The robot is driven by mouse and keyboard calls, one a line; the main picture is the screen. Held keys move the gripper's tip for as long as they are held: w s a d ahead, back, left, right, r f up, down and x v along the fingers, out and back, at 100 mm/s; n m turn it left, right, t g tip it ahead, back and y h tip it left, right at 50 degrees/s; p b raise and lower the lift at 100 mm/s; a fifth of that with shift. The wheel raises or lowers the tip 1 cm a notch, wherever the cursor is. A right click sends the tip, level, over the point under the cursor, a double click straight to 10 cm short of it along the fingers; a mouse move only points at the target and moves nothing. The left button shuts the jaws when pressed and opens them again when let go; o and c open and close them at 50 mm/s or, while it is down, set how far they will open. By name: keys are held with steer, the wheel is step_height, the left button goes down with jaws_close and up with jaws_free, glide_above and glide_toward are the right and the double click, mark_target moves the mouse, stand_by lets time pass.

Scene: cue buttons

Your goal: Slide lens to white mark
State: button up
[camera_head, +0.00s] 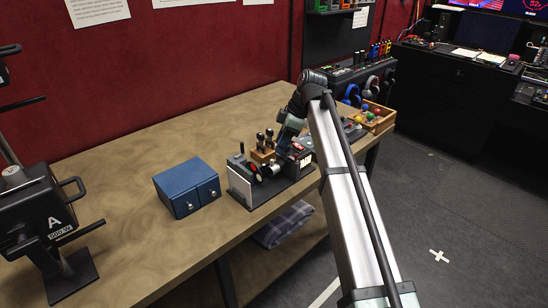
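A small black rig (272,189) stands near the front edge of the wooden bench, with a white panel (239,188) at its left end. Small round parts sit on it, one dark with red (254,172) and one pale (274,168); I cannot tell surely which is the lens. My gripper (276,163) is over the rig, close to the pale part. The fingers are too small and dark to show whether they are open, shut or touching it. A white patch (306,160) shows on the rig's right side; I cannot make out a white mark on the rail.
A blue two-drawer box (187,187) stands left of the rig. A wooden block with dark handles (263,152) is behind it. A wooden tray of coloured balls (375,119) is at the right end. A black lamp (42,222) stands far left. The bench's back left is clear.

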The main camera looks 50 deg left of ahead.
mark_target(272, 160)
steer(key=x, duration=0.6)
steer(key=shift+s+a+f, duration=0.1)
steer(key=shift+f, duration=0.25)
steer(key=shift+c, duration=0.4)
jaws_close()
